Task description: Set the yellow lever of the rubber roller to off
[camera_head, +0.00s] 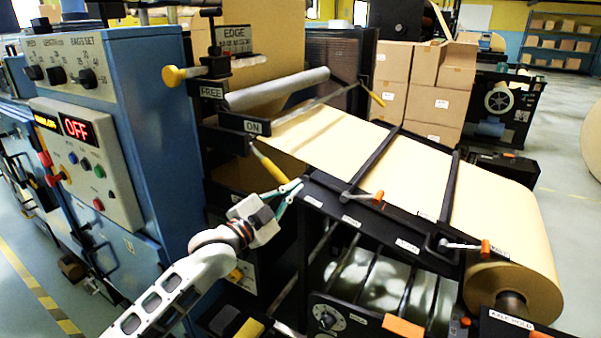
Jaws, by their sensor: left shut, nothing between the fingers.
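The yellow lever (270,163) hangs below the black bracket at the "ON" label (253,128), slanting down to the right. The grey rubber roller (278,88) lies above the brown paper web, behind that bracket. A "FREE" label (211,92) shows on a black block higher up to the left. My left gripper (297,187) is shut and empty, its teal fingers at the lever's lower end. I cannot tell whether they touch it. My right gripper is not in view.
The blue control cabinet (158,130) with a red "OFF" display (76,128) stands to the left. Brown paper (385,160) runs right to a large roll (510,280). Black frame bars and orange-handled levers (379,196) lie right of my gripper. Stacked cartons (440,75) stand behind.

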